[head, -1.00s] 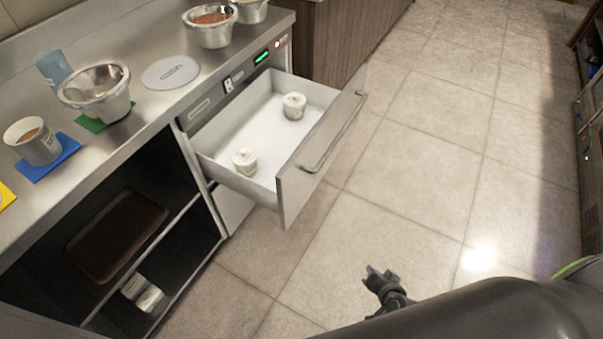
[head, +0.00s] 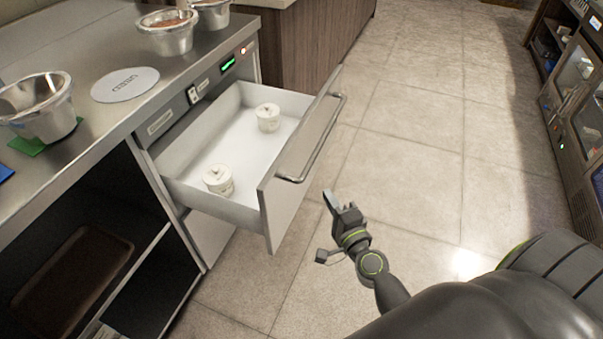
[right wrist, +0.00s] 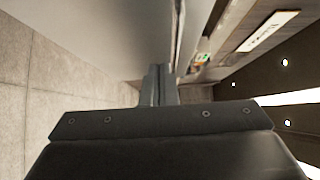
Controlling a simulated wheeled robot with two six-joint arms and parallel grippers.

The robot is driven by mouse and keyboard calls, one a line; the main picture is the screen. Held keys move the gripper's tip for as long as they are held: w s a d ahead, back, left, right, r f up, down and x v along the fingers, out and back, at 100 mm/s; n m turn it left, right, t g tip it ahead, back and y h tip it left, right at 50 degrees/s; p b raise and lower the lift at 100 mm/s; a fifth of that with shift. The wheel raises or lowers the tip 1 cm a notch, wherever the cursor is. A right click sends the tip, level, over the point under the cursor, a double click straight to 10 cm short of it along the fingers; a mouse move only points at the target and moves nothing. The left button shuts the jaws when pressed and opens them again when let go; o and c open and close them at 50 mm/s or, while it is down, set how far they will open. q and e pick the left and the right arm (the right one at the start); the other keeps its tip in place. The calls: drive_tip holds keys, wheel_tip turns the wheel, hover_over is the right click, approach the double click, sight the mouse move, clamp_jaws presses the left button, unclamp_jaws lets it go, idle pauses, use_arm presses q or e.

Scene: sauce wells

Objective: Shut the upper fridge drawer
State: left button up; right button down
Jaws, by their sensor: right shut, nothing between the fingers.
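The upper fridge drawer (head: 300,165) is pulled well out of the steel counter in the head view. Its front has a long bar handle (head: 315,140). Two white tubs stand inside: one tub (head: 268,117) towards the far side and one tub (head: 219,179) towards the near side. My right gripper (head: 331,200) is shut and empty. It is over the floor, in front of the drawer and apart from its front. The right wrist view also shows the shut fingers (right wrist: 160,78), with a pale upright surface beside them. My left gripper is out of view.
The steel counter (head: 100,125) carries metal bowls, including one bowl (head: 40,108), and a round grey disc (head: 125,85). Below it is an open shelf with a brown tray (head: 75,280). A dark cabinet (head: 575,90) stands at the right. The tiled floor between is clear.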

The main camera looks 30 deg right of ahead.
approach(296, 164)
drive_tip(key=w+d, duration=0.3)
drive_tip(key=shift+w+a+f+p, duration=0.15)
drive_tip(key=shift+w+a+p, duration=0.25)
drive_tip(key=shift+w+a, duration=0.55)
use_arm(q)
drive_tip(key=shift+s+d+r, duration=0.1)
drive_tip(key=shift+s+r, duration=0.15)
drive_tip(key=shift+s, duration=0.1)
use_arm(e)
drive_tip(key=shift+w+a, duration=0.25)
drive_tip(key=shift+w, duration=0.3)
